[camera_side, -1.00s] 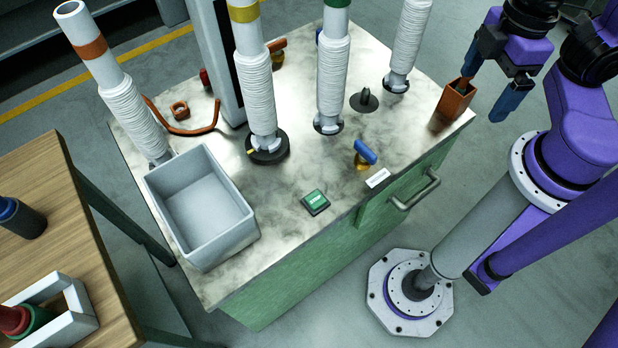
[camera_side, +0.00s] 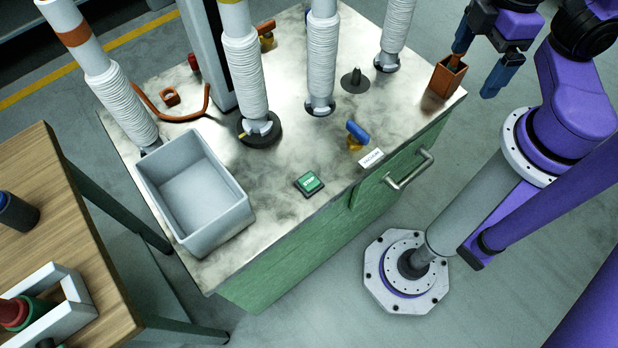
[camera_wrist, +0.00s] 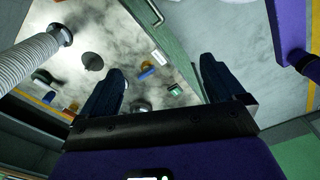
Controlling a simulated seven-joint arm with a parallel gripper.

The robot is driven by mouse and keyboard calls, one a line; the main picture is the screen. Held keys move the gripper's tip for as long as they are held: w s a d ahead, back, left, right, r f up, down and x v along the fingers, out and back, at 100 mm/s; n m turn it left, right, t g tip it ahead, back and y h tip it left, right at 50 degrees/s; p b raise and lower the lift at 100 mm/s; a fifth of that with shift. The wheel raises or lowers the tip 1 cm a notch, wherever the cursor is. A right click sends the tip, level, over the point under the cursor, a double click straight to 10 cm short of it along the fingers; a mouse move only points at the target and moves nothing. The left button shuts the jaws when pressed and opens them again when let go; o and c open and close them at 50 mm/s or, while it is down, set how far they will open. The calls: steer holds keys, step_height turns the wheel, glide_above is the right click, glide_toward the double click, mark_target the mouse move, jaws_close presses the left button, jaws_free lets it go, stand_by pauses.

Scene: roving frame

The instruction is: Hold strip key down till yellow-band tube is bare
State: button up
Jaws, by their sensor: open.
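The strip key (camera_side: 308,183) is a small green labelled key on a dark base near the bench's front edge. The yellow-band tube (camera_side: 234,17) stands in a dark round base (camera_side: 259,139). My gripper (camera_side: 472,76) is open, well to the right of the key, beside an orange-brown box (camera_side: 446,78). In the wrist view, the jaws (camera_wrist: 162,66) are apart with nothing seen between their tips; a small green patch (camera_wrist: 173,92) shows beyond.
Other sleeved tubes (camera_side: 321,65) stand on the marbled bench. A grey bin (camera_side: 235,220) sits at its left front. A blue-handled valve (camera_side: 357,132) and white label (camera_side: 371,157) lie between key and gripper. A wooden table (camera_side: 65,215) stands left.

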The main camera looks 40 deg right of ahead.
jaws_close()
stand_by(1.7)
